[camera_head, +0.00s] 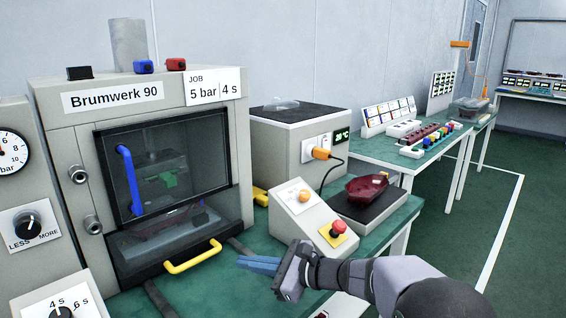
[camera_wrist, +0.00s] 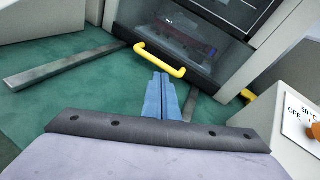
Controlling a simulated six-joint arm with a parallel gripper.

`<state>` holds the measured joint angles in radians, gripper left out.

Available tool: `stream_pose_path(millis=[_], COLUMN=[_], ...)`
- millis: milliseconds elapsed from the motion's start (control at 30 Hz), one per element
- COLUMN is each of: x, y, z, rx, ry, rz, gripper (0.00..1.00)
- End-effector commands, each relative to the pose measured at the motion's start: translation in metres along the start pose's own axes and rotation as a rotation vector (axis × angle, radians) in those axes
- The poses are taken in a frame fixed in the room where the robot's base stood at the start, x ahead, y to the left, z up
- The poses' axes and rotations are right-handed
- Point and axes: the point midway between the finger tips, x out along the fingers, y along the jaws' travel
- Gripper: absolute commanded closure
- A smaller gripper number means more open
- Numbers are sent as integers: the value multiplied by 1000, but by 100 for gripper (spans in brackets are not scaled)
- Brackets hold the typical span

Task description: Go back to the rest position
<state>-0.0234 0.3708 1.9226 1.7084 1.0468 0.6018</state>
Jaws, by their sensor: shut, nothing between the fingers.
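My gripper (camera_head: 262,264) is shut, with its blue fingers together and nothing between them. It hangs over the green bench in front of the Brumwerk 90 machine (camera_head: 62,150), just right of the yellow drawer handle (camera_head: 194,257). In the wrist view the blue fingers (camera_wrist: 161,97) point toward the yellow handle (camera_wrist: 160,60), and the tips sit close below it in the picture. I cannot tell whether they touch it. A dark lamp part shows dimly low inside the machine, behind the window with the blue bar (camera_head: 130,180).
A control box (camera_head: 306,212) with a red button (camera_head: 338,229) stands right of my gripper. Behind it a dark red lamp shell (camera_head: 367,188) lies on a black plate (camera_head: 352,208). Grey rails (camera_wrist: 60,67) lie on the bench. Further tables stand behind; the floor at right is clear.

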Motion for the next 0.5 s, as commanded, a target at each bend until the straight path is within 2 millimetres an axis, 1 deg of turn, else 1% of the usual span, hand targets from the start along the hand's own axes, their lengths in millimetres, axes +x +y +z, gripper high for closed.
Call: stream_pose_path(millis=[33,100,133,200,267,300,367,433,467,500], x=[-4,-10,-14,-26,-39,-49,-66,-86,-95,-108], y=[21,53,66,94,115,128,143,157,163,171], z=[14,16,16,15,12,10,6,-4,-12,-28], rx=[-73,-182,-229,-342,-440,-502,-597,-701,-745,-802], ry=[37,97,122,179,226,257,300,350,372,405], rz=[76,191,241,355,452,515,607,709,753,810], gripper=[100,100,100,100,100,100,100,100,100,100])
